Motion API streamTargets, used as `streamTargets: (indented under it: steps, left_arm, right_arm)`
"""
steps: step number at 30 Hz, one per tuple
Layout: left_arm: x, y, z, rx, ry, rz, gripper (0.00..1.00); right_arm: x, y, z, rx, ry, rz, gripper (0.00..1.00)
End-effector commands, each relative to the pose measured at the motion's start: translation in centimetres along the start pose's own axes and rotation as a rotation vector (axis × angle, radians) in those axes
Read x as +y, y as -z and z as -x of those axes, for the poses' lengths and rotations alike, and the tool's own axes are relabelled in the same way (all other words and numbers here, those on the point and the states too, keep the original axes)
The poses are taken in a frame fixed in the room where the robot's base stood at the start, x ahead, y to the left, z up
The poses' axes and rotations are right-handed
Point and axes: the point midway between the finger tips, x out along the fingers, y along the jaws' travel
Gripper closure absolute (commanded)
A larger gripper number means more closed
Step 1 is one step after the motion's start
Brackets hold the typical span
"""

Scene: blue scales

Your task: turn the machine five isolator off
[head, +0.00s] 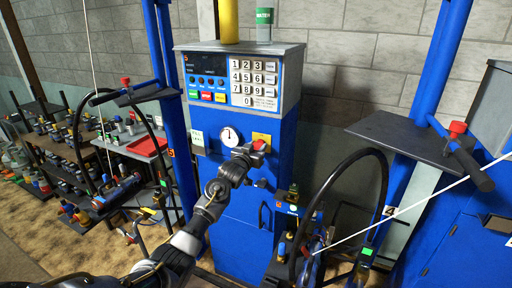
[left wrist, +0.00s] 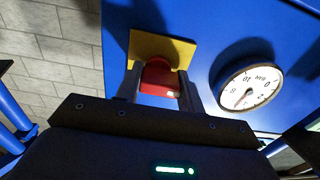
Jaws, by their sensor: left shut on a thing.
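The isolator is a red knob (head: 260,145) on a yellow plate (head: 262,138), on the front of the blue machine (head: 240,215) marked 5. My left gripper (head: 253,152) is at the knob, with its arm coming up from below. In the left wrist view the red knob (left wrist: 157,78) sits between the two fingers, in front of the yellow plate (left wrist: 163,47). The left gripper (left wrist: 160,88) is shut on the knob. The fingers hide part of the knob, and I cannot read its exact turn angle. My right gripper is not in view.
A round white gauge (head: 229,137) is just left of the knob; it also shows in the left wrist view (left wrist: 248,88). A keypad panel (head: 236,80) is above. Black hoses (head: 327,190) hang at the right. A grey shelf (head: 400,133) juts out at the right.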

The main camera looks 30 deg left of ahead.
Motion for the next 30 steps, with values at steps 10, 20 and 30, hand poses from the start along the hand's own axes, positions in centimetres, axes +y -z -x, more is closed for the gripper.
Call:
streamTargets:
  steps: [10,20,30]
  left_arm:
    - [0.00,-0.05,0.00,-0.001,0.000,0.020,0.85]
    - [0.01,-0.03,-0.01,-0.001,0.000,0.019,0.44]
    - [0.00,-0.05,0.13,0.000,0.000,0.018,0.40]
  right_arm:
    - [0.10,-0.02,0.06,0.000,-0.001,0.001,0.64]
    - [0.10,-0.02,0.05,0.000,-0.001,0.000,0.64]
    - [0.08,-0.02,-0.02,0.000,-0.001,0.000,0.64]
